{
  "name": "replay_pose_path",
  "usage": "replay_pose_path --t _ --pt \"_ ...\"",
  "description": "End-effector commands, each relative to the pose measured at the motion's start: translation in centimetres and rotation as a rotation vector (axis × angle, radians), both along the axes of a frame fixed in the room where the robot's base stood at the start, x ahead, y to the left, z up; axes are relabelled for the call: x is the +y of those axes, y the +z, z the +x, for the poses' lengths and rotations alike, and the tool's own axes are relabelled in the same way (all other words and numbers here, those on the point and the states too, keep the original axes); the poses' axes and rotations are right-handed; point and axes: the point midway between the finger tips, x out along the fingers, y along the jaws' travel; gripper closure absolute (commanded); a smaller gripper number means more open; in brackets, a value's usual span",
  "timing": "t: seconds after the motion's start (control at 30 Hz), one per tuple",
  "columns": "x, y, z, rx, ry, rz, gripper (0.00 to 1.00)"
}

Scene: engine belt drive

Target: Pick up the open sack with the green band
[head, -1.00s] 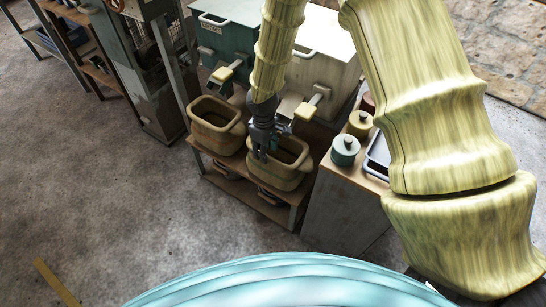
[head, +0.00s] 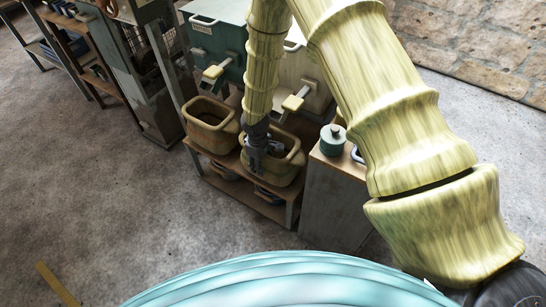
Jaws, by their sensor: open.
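Two open tan sacks stand side by side on a low wooden stand: a left sack (head: 207,137) and a right sack (head: 283,172). Both look upright with their mouths open to the top. I cannot make out clearly which one has a green band at this size. My gripper (head: 254,168) points down at the left front rim of the right sack. It is open and I see nothing held in it. It hides part of that sack's rim and wall, and I cannot tell whether it touches them.
A green bin (head: 218,42) and a pale bin (head: 303,72) with yellow-handled chutes stand behind the sacks. A cabinet (head: 335,205) with a teal lidded pot (head: 333,140) stands close on the right.

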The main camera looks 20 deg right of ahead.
Motion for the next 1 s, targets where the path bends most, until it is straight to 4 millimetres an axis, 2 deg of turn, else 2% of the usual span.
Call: replay_pose_path --t 0.13,0.3,0.4,0.77,1.0 --pt "-0.3 0.1 -0.2 -0.002 -0.001 0.007 0.55" --pt "-0.8 0.3 -0.4 -0.008 -0.001 0.015 0.86" --pt "-1.0 0.4 -0.6 -0.011 -0.001 0.02 1.0" --pt "-1.4 1.0 -0.8 -0.016 -0.002 0.029 1.0" --pt "-1.2 3.4 -0.6 -0.017 0.0 0.026 1.0"
